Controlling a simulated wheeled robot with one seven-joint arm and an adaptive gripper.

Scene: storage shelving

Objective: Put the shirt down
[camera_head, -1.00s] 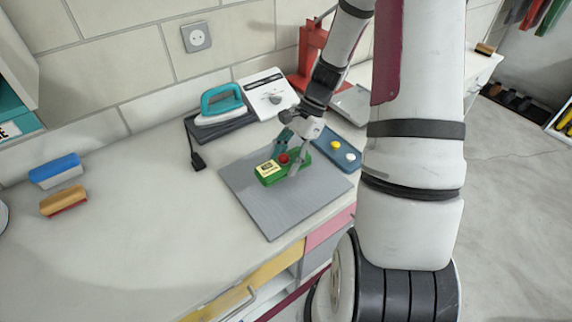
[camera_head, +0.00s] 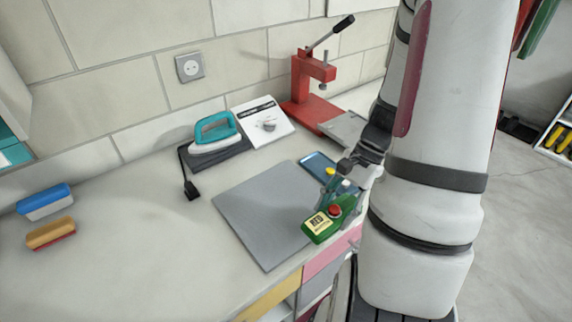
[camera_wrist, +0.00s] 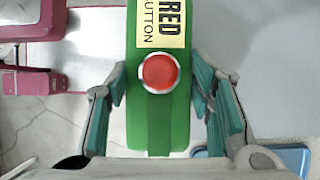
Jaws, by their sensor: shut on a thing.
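No shirt can be made out in either view. My gripper (camera_head: 343,192) is shut on a green box (camera_head: 318,227) with a red button and a yellow label. In the wrist view the box (camera_wrist: 150,132) stands between the teal fingers, and the label reads "RED BUTTON". In the head view the box is over the front right part of the grey mat (camera_head: 262,212), near the counter's front edge. Whether it touches the mat is unclear. My arm hides part of the counter's right side.
An iron (camera_head: 215,133), a white control box (camera_head: 264,120) and a red press (camera_head: 310,88) stand along the wall. A blue tray (camera_head: 318,163) lies beside the mat. Two brushes, blue (camera_head: 45,203) and orange (camera_head: 50,234), lie at left. The counter's left middle is clear.

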